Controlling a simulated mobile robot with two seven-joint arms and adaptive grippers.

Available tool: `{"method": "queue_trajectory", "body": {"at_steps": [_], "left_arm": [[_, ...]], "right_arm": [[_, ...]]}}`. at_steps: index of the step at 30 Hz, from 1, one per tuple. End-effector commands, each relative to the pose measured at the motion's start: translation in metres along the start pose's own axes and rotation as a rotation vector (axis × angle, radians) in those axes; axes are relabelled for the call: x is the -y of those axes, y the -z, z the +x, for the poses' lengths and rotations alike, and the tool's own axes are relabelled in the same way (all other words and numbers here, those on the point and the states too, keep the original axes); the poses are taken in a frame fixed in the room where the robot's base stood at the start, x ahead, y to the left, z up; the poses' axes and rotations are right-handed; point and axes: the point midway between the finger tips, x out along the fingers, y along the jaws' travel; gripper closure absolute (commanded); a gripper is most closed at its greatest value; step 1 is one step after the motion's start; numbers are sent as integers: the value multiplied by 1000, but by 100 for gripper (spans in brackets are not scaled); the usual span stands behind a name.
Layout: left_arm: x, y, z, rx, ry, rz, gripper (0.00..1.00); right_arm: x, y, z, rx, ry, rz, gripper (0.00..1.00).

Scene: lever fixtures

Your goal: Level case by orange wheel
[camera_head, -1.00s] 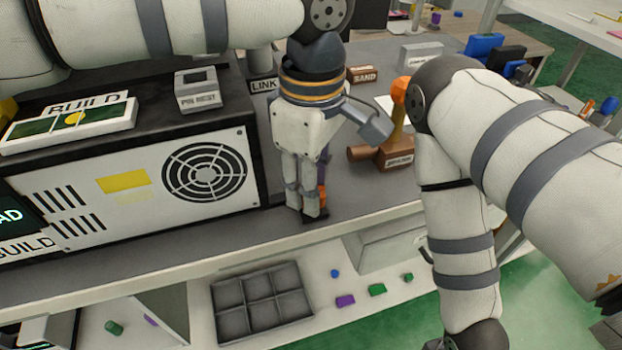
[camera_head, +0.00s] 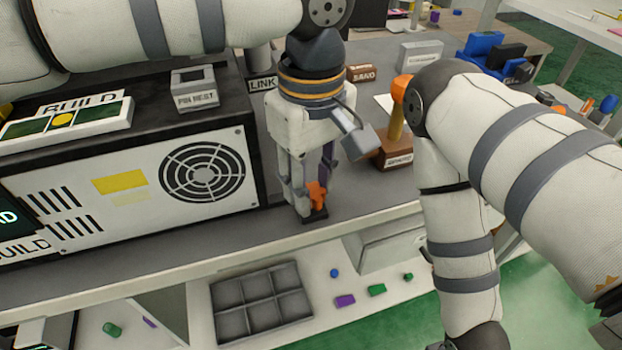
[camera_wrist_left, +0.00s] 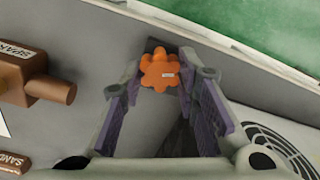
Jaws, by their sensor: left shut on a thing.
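The orange wheel (camera_head: 317,194), a lobed knob, stands low at the bench's front edge, just right of the case (camera_head: 130,190). It also shows in the left wrist view (camera_wrist_left: 160,70). The case is a black box with a white front, vent slots and a round fan grille. I cannot tell whether it sits level. My left gripper (camera_head: 314,205) points down and is shut on the orange wheel, its purple-lined fingers on either side of it; the left wrist view shows both fingers (camera_wrist_left: 160,82). My right arm reaches down on the right; its gripper is out of view.
A brown wooden block with an orange-topped lever (camera_head: 395,150) stands right of my left gripper. A PIN NEST block (camera_head: 194,92) and a BUILD panel (camera_head: 65,118) sit on the case. A grey divided tray (camera_head: 260,303) lies on the lower shelf.

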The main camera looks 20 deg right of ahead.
Motion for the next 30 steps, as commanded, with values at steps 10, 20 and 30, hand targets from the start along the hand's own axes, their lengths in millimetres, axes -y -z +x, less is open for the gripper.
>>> {"method": "queue_trajectory", "body": {"at_steps": [10,20,30], "left_arm": [[0,0,1,2,2,0,51],[0,0,-4,0,-1,-1,51],[0,0,-87,-1,-1,-2,51]], "right_arm": [[0,0,0,1,0,0,60],[0,0,0,0,0,0,60],[0,0,0,0,0,0,60]]}}
